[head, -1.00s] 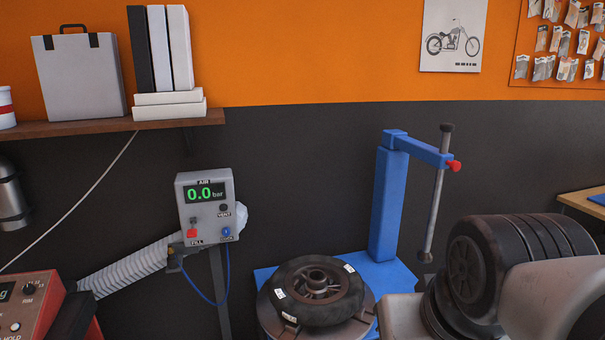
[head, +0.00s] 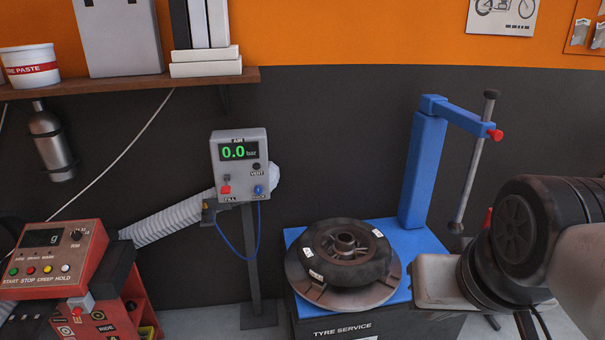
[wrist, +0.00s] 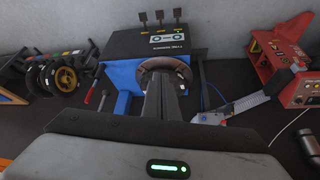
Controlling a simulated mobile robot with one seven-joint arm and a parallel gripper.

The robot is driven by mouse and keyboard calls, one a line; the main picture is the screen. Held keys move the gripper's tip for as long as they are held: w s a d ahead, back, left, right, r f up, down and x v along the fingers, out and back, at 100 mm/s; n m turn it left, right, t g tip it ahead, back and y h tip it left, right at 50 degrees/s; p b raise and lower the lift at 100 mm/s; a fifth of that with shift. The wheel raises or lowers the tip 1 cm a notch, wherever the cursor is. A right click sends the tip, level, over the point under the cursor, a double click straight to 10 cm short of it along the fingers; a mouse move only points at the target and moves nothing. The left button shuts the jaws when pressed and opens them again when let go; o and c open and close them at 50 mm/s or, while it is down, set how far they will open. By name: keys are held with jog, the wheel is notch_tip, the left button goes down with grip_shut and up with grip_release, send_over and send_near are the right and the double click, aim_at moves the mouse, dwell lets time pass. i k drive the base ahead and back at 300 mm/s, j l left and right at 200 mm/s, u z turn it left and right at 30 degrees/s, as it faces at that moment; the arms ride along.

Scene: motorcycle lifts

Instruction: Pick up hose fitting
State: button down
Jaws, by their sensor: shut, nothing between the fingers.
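The blue hose (head: 222,238) hangs in a loop below the grey air box (head: 238,150), which reads 0.0 bar. A small dark piece (head: 209,208) at the hose's left end, beside the box, looks like the hose fitting; its details are too small to tell. In the wrist view the air box (wrist: 212,119) lies right of my gripper (wrist: 163,76). My gripper is shut and empty, its fingers overlapping the tyre in that view and apart from the hose. I cannot make out the fitting there.
A tyre (head: 350,255) lies on the blue tyre machine (head: 300,312), with a blue post (head: 424,165) behind it. A white duct (head: 175,222) runs left of the air box towards a red control console (head: 55,262). A shelf (head: 120,85) hangs above.

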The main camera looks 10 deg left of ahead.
aim_at(205, 209)
jog(key=j, duration=1.25)
jog(key=i+j, duration=0.15)
jog(key=j, duration=0.4)
jog(key=i+j, duration=0.2)
jog(key=j, duration=0.15)
jog(key=i+j, duration=0.2)
jog(key=j, duration=0.15)
jog(key=i+j, duration=0.85)
jog(key=i+z, duration=0.05)
